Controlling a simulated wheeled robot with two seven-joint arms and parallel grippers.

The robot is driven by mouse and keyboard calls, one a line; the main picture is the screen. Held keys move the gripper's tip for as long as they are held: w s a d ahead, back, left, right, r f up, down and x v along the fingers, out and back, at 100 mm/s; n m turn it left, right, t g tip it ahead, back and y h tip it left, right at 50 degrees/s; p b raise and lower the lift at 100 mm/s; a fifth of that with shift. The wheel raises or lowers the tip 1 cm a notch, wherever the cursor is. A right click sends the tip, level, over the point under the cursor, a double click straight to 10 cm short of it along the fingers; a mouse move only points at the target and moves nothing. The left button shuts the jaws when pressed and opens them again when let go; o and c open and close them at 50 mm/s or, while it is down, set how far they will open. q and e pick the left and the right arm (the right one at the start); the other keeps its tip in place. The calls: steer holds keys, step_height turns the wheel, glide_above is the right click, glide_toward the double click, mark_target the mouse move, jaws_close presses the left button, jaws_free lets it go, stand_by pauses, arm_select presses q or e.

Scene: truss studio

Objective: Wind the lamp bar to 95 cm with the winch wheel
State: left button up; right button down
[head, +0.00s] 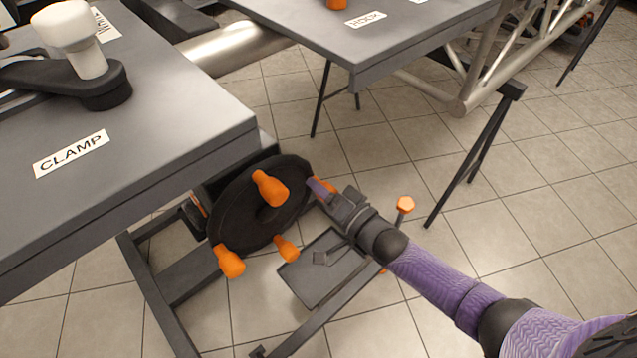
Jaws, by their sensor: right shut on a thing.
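The winch wheel (232,208) is a black disc with orange knobs, mounted below the table edge in the middle of the head view. One knob (270,187) stands at its upper face, another (229,261) at lower left and a third (286,248) at the bottom. My right gripper (322,189) is at the wheel's right side, shut on a further orange knob, which its fingers mostly hide. My purple right arm comes in from the lower right. My left gripper is out of view. The lamp bar and any height scale cannot be made out.
A grey table (150,150) with a CLAMP label (71,153) fills the left. A second table (400,45) with a HOOK label (365,19) stands at the back. Silver truss (490,62) and black trestle legs (470,160) are at right. An orange-topped post (404,205) stands beside my arm.

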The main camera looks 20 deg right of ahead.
arm_select(q)
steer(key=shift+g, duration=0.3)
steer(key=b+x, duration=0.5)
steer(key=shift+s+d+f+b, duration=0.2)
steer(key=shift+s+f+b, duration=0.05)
steer(key=shift+b, duration=0.1)
arm_select(e)
step_height(320, 180, down, 8)
steer(key=s+a+m, duration=0.1)
steer(key=a+m, duration=0.2)
steer(key=m, duration=0.6)
steer(key=shift+s+f+h, duration=0.15)
steer(key=shift+s+h, duration=0.05)
steer(key=shift+h, duration=0.1)
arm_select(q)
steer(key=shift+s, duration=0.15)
arm_select(e)
steer(key=shift+c, duration=1.1)
jaws_free()
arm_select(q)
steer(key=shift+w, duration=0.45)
arm_select(e)
steer(key=shift+w+r, duration=0.1)
steer(key=shift+r, duration=0.1)
